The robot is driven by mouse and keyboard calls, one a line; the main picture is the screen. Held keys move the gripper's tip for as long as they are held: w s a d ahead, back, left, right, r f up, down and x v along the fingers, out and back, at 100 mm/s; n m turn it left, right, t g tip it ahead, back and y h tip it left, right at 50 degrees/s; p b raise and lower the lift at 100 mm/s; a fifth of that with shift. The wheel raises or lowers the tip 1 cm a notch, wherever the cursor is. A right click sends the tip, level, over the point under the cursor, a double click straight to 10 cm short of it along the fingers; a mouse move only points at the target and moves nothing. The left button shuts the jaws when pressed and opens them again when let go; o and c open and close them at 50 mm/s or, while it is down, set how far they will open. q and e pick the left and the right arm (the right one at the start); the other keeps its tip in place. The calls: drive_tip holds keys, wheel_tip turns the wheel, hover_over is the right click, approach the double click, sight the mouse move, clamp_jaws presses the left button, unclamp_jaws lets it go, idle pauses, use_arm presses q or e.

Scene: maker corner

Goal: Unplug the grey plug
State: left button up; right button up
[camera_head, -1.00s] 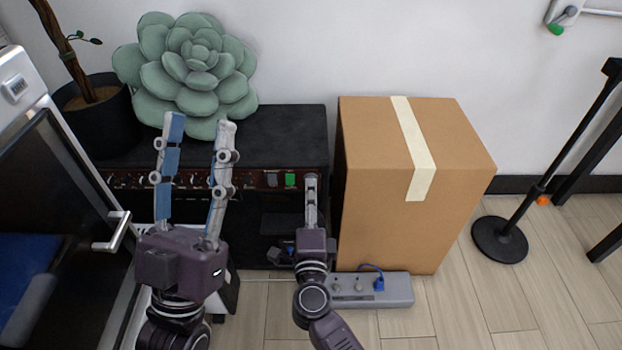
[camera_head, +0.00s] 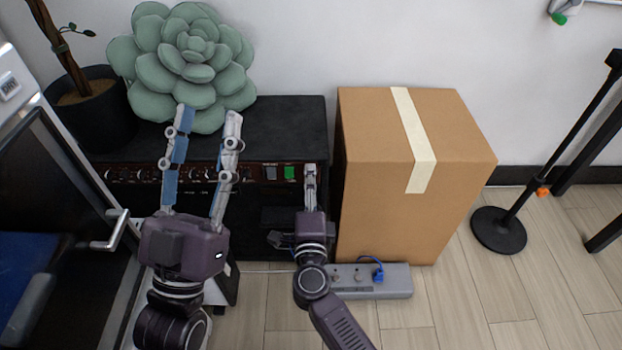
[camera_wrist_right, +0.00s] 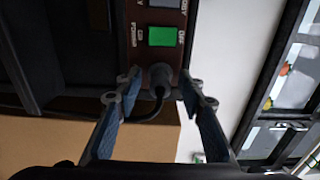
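A dark grey plug (camera_wrist_right: 159,76) sits in the amplifier's panel below a green power switch (camera_wrist_right: 162,37) in the right wrist view, its cable curving down and left. My right gripper (camera_wrist_right: 160,82) is open, with one finger on each side of the plug; I cannot tell whether they touch it. In the head view my right gripper (camera_head: 310,168) is at the amplifier's right end and seen edge-on, and the plug is hidden there. My left gripper (camera_head: 210,110) is open and empty, in front of the amplifier and plant.
The black amplifier (camera_head: 285,120) stands against the wall. A cardboard box (camera_head: 390,200) is close on its right. A grey power strip (camera_head: 398,281) with a blue plug (camera_head: 377,274) lies on the floor. An oven-like appliance (camera_head: 50,180) stands left; a black stand (camera_head: 498,232) is right.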

use_arm(q)
drive_tip(key=shift+w+f, duration=0.2)
drive_tip(key=shift+w, duration=0.05)
drive_tip(key=shift+w+d+f+g, duration=0.1)
drive_tip(key=shift+w+f+g, duration=0.4)
drive_tip(key=shift+f+g, duration=0.25)
drive_tip(key=shift+r, duration=0.1)
idle(0.4)
drive_tip(key=shift+w+p, duration=0.1)
drive_tip(key=shift+p, duration=0.2)
drive_tip(key=shift+w+f+g+y, duration=0.35)
drive_tip(key=shift+w+f, duration=0.1)
drive_tip(key=shift+f, duration=0.4)
